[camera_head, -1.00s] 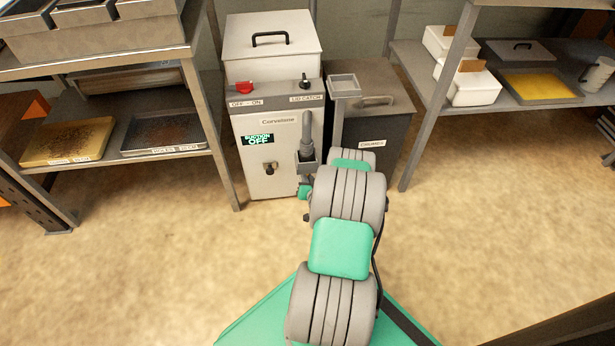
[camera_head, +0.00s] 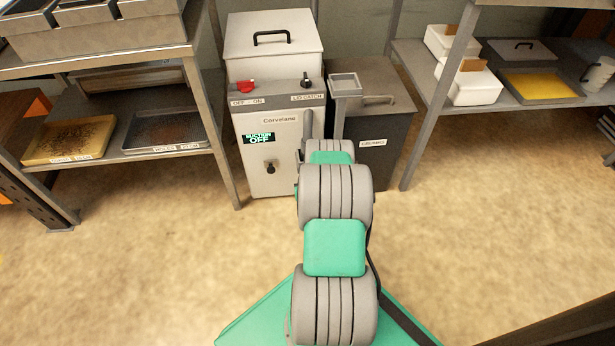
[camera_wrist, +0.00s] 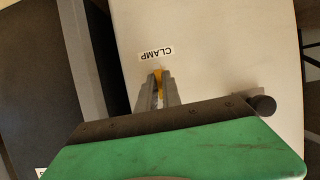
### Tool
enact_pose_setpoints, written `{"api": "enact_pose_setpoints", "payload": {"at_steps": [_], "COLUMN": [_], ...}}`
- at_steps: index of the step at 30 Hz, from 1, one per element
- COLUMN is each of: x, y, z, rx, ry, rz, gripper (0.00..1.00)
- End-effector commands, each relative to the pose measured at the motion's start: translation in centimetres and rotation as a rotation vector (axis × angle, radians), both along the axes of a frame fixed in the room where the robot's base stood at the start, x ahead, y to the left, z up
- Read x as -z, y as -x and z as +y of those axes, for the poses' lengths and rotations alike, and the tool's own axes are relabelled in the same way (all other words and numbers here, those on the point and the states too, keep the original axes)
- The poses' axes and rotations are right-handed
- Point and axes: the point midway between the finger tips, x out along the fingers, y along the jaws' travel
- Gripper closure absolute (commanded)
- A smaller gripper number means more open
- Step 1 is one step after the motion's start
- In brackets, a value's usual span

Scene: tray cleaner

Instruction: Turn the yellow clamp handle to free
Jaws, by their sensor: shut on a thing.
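The yellow clamp handle (camera_wrist: 158,73) shows in the wrist view as a small strip between my fingertips, below an upside-down CLAMP label (camera_wrist: 155,53) on a pale panel. My gripper (camera_wrist: 157,84) is shut on it; the fingers hide most of the handle, so its exact angle is hard to tell. In the head view my arm hides the gripper and the handle. The pale Corvelane machine (camera_head: 264,180) stands ahead, partly behind my arm.
The machine carries a red OFF–ON knob (camera_head: 245,86), a black LID CATCH knob (camera_head: 305,80) and a display (camera_head: 259,138) reading suction OFF. A dark crumbs bin (camera_head: 385,160) stands close on its right. Shelves flank both sides; the floor at left is open.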

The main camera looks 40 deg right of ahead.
Motion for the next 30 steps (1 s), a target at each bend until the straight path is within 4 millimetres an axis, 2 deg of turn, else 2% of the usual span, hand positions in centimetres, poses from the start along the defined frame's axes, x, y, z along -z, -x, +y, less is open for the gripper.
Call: {"api": "enact_pose_setpoints", "payload": {"at_steps": [2, 3, 11, 20, 30], "x": [0.1, 0.1, 0.0, -0.3, -2.8], "y": [0.0, 0.0, 0.0, 0.4, 5.3], "z": [0.0, 0.0, 0.0, 0.2, 3.5], "rx": [-0.001, -0.001, 0.000, 0.000, 0.003], "ry": [0.000, 0.000, 0.000, -0.001, -0.003], "rz": [0.003, 0.003, 0.001, 0.002, 0.001], "gripper": [1.00, 0.89, 0.69, 0.69, 0.69]}}
